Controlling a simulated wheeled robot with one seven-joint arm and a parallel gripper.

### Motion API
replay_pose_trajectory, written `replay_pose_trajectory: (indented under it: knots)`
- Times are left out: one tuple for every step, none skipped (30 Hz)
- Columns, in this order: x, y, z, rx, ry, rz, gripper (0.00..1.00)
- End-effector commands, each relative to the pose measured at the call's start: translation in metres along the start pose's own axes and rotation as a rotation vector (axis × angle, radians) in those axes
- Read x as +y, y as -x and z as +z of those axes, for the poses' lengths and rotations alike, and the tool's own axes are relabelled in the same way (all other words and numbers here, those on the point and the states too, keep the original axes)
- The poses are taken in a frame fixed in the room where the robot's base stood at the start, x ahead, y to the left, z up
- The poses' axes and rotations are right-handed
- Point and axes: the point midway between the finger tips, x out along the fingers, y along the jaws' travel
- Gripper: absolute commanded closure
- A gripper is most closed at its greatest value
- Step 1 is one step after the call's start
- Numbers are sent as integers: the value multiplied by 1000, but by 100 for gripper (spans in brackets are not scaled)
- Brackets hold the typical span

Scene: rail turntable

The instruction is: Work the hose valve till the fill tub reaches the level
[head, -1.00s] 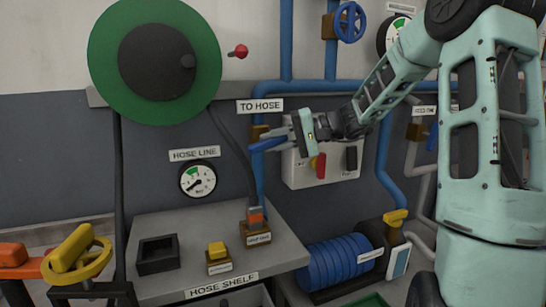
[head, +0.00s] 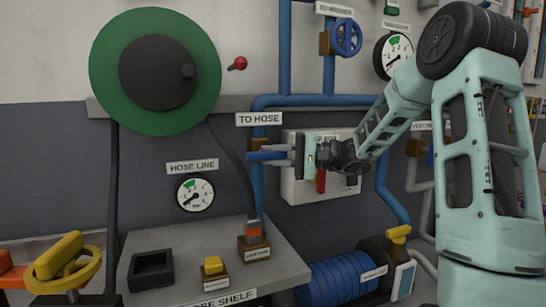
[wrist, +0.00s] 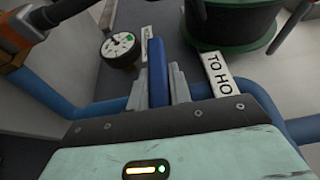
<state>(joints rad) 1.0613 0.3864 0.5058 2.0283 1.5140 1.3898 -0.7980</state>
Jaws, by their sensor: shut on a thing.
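The hose valve's blue lever (head: 264,155) sits on the blue pipe under the TO HOSE sign (head: 259,119). It lies about level and points right. My gripper (head: 281,157) is shut on the lever's right end. In the wrist view the blue lever (wrist: 156,70) stands between my two grey fingers (wrist: 160,88), with one on each side. The HOSE LINE gauge (head: 194,193) is left of the valve, its needle toward the lower left; the gauge also shows in the wrist view (wrist: 120,48). I cannot make out the fill tub or its level.
A white switch box (head: 305,185) with a red handle (head: 321,181) is close behind my gripper. A blue handwheel (head: 346,38) is above. The hose shelf (head: 200,256) holds a black open box (head: 151,270), a yellow-topped block (head: 213,267) and an orange-tipped hose end (head: 253,234).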

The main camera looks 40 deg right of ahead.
Motion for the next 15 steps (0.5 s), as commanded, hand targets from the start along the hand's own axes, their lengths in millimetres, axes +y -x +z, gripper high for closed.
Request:
replay_pose_trajectory:
  knots:
    - [0, 0, 0, 1, -2, -2, 100]
    - [0, 0, 0, 1, -3, -2, 100]
    - [0, 0, 0, 1, -3, -2, 72]
    - [0, 0, 0, 1, -3, -2, 63]
    - [0, 0, 0, 1, -2, -1, 58]
    - [0, 0, 0, 1, -2, -1, 58]
    - [0, 0, 0, 1, -2, -1, 58]
    - [0, 0, 0, 1, -2, -1, 58]
    - [0, 0, 0, 1, -2, -1, 58]
    - [0, 0, 0, 0, -2, 0, 58]
    - [0, 0, 0, 0, -2, 0, 58]
    - [0, 0, 0, 0, -1, 0, 58]
    - [0, 0, 0, 0, -1, 0, 58]
    - [0, 1, 0, 1, -1, 0, 58]
    - [0, 3, 0, 1, -1, 0, 58]
